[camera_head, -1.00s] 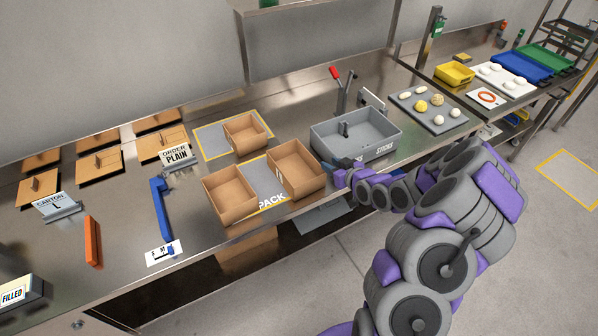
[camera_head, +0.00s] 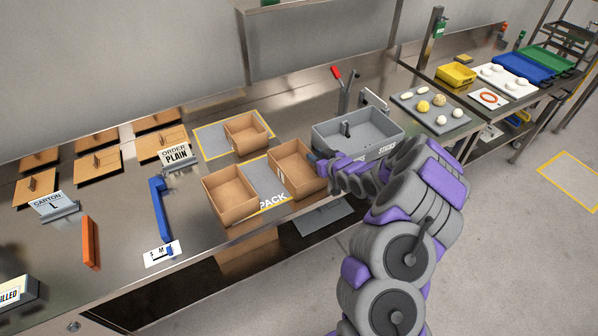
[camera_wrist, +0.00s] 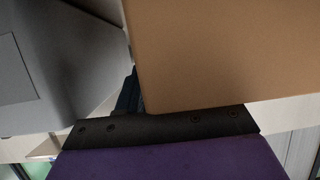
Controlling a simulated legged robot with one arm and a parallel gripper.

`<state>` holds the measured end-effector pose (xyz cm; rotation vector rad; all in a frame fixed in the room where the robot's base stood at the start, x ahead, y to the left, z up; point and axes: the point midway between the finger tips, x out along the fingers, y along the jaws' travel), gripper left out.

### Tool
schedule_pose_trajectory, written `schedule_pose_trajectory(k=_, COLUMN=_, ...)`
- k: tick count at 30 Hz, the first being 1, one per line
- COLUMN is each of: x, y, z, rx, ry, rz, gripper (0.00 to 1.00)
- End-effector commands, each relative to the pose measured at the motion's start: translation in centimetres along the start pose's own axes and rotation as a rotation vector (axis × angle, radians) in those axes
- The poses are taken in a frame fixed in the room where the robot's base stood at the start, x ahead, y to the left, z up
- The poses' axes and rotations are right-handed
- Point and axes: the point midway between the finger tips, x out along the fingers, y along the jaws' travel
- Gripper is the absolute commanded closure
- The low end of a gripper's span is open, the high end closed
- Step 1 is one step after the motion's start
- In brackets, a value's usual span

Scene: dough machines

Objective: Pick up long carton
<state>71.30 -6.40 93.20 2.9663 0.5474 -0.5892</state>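Three open brown cartons are on the steel bench. The front right carton (camera_head: 291,183) looks the longest and stands upright at the right of the PACK mat. The front left carton (camera_head: 228,205) stands at the mat's left, and a smaller carton (camera_head: 240,134) is on the rear mat. My gripper (camera_head: 316,163) is at the right wall of the front right carton. In the wrist view, that carton (camera_wrist: 225,50) fills the upper right, with one dark finger beside its edge. The other finger is hidden, so I cannot tell the opening or contact.
A grey bin (camera_head: 390,131) stands close to the right of my gripper. The PACK mat (camera_head: 262,181) shows between the front cartons. A blue handled tool (camera_head: 160,207) and an orange bar (camera_head: 90,242) lie to the left. A tray of dough pieces (camera_head: 448,122) is farther right.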

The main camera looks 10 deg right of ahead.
Motion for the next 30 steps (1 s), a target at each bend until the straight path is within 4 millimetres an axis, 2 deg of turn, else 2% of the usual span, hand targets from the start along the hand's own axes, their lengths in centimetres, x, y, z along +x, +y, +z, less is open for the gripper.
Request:
schedule_pose_trajectory(k=6, x=-0.09, y=0.28, z=0.05, rx=0.004, ry=0.001, rz=-0.001, gripper=0.68)
schedule_pose_trajectory(k=16, x=-0.19, y=0.49, z=0.12, rx=0.006, ry=0.001, rz=-0.001, gripper=0.99)
schedule_pose_trajectory(k=30, x=-0.11, y=0.31, z=0.09, rx=0.004, ry=0.001, rz=-0.001, gripper=1.00)
